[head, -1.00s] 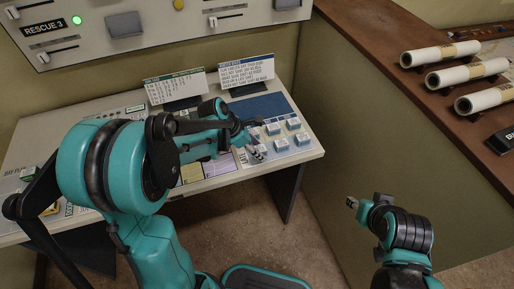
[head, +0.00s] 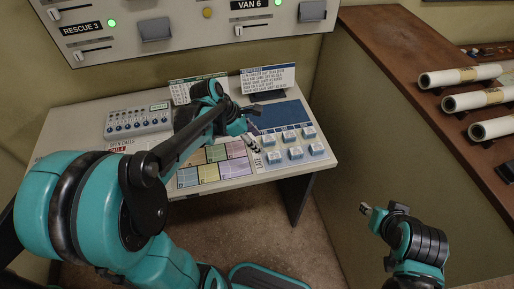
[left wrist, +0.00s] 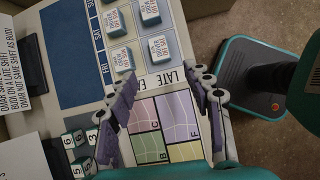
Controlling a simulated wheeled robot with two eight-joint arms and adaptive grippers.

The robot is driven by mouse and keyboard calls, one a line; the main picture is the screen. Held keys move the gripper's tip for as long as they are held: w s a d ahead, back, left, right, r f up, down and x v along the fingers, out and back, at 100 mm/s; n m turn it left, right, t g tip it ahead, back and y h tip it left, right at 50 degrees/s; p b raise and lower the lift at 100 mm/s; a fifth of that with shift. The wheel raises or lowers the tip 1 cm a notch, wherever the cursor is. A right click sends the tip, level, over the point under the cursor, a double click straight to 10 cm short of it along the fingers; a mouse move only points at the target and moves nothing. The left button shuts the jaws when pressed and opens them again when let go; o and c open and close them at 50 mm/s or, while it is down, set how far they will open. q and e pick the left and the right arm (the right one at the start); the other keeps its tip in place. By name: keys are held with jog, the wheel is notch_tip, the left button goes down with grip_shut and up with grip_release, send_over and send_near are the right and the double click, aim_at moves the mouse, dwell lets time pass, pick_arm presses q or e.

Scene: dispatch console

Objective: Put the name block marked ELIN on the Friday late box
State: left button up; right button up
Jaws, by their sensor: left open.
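My left gripper (head: 254,142) is open at the left edge of the shift grid on the desk. In the left wrist view its two fingers (left wrist: 165,102) are spread, with nothing held between them, over the coloured map and the LATE label (left wrist: 178,76). White-topped, blue-sided blocks stand on the grid beyond the fingers; one stands by the FRI label at the LATE side (left wrist: 158,47), another beside it (left wrist: 123,59). Their lettering is too small to read, so I cannot tell which is ELIN. My right gripper (head: 366,209) hangs over the floor, away from the desk.
A blue panel (head: 283,116) lies behind the grid, with standing cards (head: 267,80) behind it. Small numbered cubes (left wrist: 78,140) stand near the left finger in the wrist view. A switch unit (head: 138,122) is on the desk's left. Paper rolls (head: 480,98) lie on the right-hand counter.

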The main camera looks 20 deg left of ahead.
pick_arm(q)
jog(key=s+d+r+m+t+y, duration=0.1)
jog(key=s+m, duration=0.5)
jog(key=m, duration=0.6)
jog(key=s+d+r+m+t+y, duration=0.1)
jog(key=s+r+m+t+y, duration=0.1)
jog(key=s+m, duration=0.5)
jog(key=m+y, duration=0.1)
jog(key=m, duration=0.4)
jog(key=shift+s+t+y, duration=0.15)
jog(key=shift+t+y, duration=0.15)
jog(key=shift+t, duration=0.1)
